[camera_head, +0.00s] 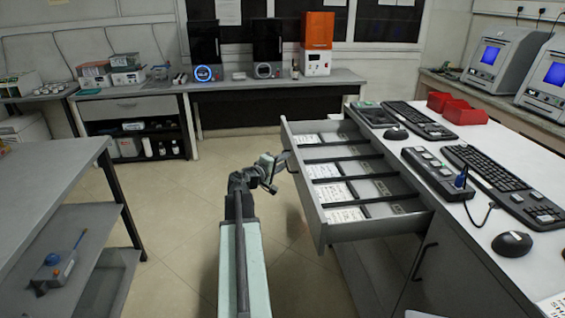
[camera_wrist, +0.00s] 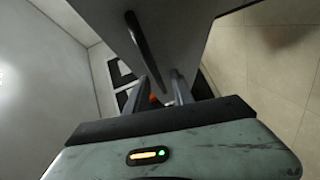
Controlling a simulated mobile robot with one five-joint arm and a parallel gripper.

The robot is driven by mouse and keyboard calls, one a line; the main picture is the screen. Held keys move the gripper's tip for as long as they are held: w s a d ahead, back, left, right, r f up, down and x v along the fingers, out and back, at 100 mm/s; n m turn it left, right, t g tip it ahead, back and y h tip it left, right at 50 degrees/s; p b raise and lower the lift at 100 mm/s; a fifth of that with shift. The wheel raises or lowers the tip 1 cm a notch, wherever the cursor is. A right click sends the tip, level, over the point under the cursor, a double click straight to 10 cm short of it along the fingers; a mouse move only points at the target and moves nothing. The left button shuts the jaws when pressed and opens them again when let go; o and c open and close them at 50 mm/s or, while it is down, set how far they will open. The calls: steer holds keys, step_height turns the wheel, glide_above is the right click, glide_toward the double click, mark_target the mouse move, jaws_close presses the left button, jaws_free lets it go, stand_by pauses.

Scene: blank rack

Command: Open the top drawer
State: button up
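The top drawer (camera_head: 322,232) of the right-hand bench is pulled far out, and its inside with black dividers and paper labels shows in the head view. My gripper (camera_head: 274,168) is just left of the drawer front, near its far part. In the wrist view, the dark curved handle (camera_wrist: 143,45) stands out from the grey drawer front (camera_wrist: 185,35). My gripper's two fingers (camera_wrist: 164,84) are apart there, with the handle's lower end showing between them. I see no firm grip on the handle, and contact is unclear.
The bench top (camera_head: 450,215) on the right carries keyboards, a mouse (camera_head: 512,243), a control box (camera_head: 432,170) and red bins (camera_head: 460,112). A grey shelf table (camera_head: 50,175) stands on the left. The tiled floor (camera_head: 180,205) between them is clear.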

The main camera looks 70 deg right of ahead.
steer(key=shift+s, duration=0.15)
steer(key=p+v, duration=0.1)
steer(key=v, duration=0.6)
steer(key=shift+a, duration=0.35)
